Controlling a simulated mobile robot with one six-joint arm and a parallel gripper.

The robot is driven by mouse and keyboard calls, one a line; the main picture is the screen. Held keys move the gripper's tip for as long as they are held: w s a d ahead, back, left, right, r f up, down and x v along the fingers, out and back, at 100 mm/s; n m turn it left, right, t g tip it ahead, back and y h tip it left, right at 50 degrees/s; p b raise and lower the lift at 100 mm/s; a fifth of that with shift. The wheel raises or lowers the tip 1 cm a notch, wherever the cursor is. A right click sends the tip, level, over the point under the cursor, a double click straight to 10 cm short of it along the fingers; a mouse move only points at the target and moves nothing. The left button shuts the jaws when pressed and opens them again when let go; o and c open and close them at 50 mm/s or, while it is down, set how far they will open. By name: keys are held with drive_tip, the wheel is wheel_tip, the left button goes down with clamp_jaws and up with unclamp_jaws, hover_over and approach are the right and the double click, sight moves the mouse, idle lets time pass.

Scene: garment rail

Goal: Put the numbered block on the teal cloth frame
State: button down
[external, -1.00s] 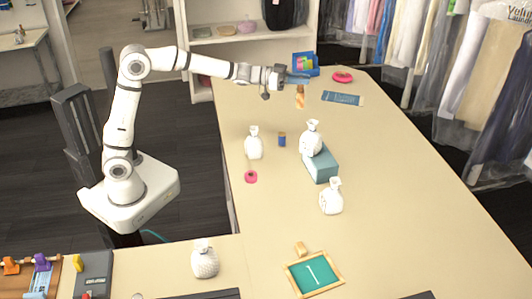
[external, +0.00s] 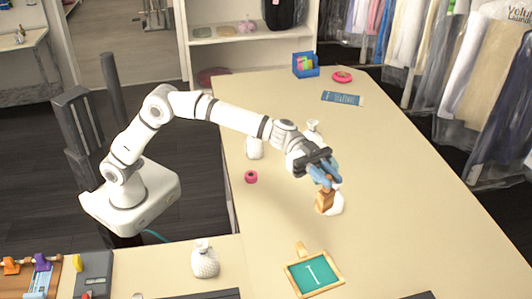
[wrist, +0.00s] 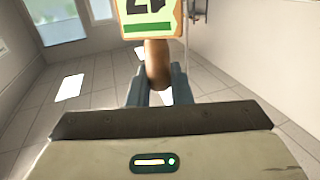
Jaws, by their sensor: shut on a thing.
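My gripper (external: 326,177) points down over the table and is shut on the neck of the numbered block (external: 324,202). The block is tan wood and hangs below the blue fingers. In the wrist view the block (wrist: 150,22) shows a green face with a dark number, cut off at the top edge. The teal cloth frame (external: 299,277) lies on the table nearer the camera. It has a wooden rim, a white mark and a tan tab at its far side. The block is beyond the frame and apart from it.
A white bag (external: 338,204) stands right behind the block. Other white bags (external: 254,149) (external: 205,260) stand on the tables. The table right of the block is clear.

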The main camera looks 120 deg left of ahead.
drive_tip(key=w+d+m+h, duration=0.1)
drive_tip(key=d, duration=0.4)
wheel_tip(320, 180, down, 21)
drive_tip(key=shift+f+g+b, duration=0.2)
drive_tip(key=shift+g+b, duration=0.1)
drive_tip(key=shift+g, duration=0.1)
drive_tip(key=shift+w+a+f, duration=0.1)
drive_tip(key=shift+f, duration=0.15)
drive_tip(key=c, duration=1.3)
unclamp_jaws()
